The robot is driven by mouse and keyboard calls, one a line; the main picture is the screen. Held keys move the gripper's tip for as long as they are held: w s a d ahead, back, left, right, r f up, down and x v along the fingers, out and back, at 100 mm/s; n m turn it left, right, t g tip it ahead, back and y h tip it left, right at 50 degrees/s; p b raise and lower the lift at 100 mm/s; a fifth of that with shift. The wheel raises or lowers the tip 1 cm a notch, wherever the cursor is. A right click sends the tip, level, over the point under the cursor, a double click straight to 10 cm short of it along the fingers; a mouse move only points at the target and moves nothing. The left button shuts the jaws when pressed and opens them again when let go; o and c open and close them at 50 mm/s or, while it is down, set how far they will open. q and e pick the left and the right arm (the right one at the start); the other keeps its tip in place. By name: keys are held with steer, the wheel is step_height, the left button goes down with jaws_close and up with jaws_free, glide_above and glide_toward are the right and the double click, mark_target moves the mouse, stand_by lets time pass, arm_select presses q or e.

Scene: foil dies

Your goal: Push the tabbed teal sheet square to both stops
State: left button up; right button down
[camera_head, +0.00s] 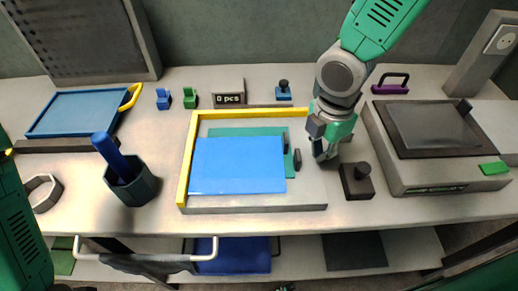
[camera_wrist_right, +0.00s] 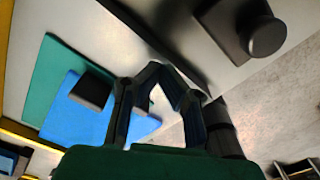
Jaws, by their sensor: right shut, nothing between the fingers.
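The teal sheet (camera_head: 247,131) lies flat on a pale board (camera_head: 312,187), partly covered by a blue sheet (camera_head: 237,166). Small dark blocks stand at its right side; one, seemingly the tab (camera_head: 297,158), also shows in the right wrist view (camera_wrist_right: 91,89). A yellow back stop (camera_head: 250,113) and a yellow left stop (camera_head: 187,160) edge the board. A strip of bare board shows between the teal sheet and the back stop. My right gripper (camera_head: 321,154) is shut and empty, just right of the dark block, apart from it. My left gripper is out of view.
A dark block with a knob (camera_head: 356,183) stands close right of my right gripper. A grey machine (camera_head: 435,150) fills the right. A pen cup (camera_head: 131,183) and blue tray (camera_head: 75,112) stand left. A counter (camera_head: 229,98) and small clips sit behind the board.

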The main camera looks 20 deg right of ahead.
mark_target(298, 154)
steer(key=shift+w+a+r, duration=0.1)
steer(key=shift+a, duration=0.7)
steer(key=shift+w+a+r, duration=0.1)
steer(key=shift+a, duration=0.7)
steer(key=shift+w+f+p, duration=0.15)
steer(key=shift+p, duration=0.3)
steer(key=shift+w+a, duration=0.1)
steer(key=shift+a, duration=0.85)
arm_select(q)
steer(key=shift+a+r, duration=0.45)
